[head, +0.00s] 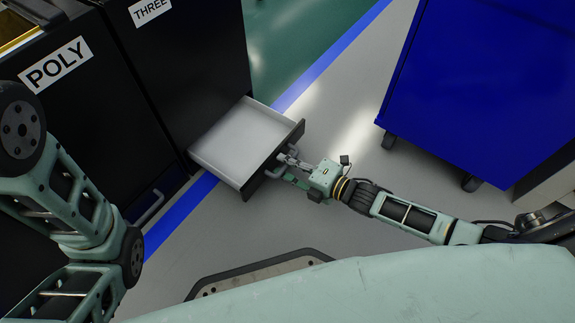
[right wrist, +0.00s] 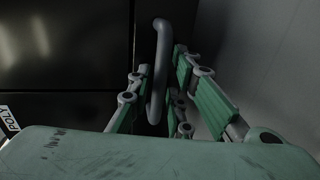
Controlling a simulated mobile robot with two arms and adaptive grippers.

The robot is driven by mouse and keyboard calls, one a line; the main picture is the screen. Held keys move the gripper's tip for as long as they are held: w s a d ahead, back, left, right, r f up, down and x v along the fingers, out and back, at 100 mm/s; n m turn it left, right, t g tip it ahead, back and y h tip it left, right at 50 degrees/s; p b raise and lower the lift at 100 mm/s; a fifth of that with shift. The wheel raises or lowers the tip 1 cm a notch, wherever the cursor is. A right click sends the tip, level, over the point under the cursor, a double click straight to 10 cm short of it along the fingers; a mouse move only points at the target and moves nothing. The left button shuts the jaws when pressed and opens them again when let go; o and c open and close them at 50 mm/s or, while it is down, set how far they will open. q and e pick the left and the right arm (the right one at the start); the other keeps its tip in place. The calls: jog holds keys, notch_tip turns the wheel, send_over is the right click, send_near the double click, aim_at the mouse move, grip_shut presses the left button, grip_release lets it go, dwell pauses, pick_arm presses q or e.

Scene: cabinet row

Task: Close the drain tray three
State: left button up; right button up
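The drain tray three (head: 238,137) is pulled out from the bottom of the black cabinet labelled THREE (head: 190,60). Its inside is pale and looks empty. Its dark front carries a grey bar handle, which shows upright in the right wrist view (right wrist: 161,42). My right gripper (head: 286,167) is at this handle. In the right wrist view its fingers (right wrist: 157,88) stand apart, one on each side of the handle. I cannot tell whether either finger touches it. My left arm shows at the left, but its gripper is out of view.
A black cabinet labelled POLY (head: 80,110) stands left of cabinet THREE, with a low handle (head: 148,207). A blue wheeled cabinet (head: 480,85) stands at the right.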

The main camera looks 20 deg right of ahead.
grip_shut()
dwell(0.5)
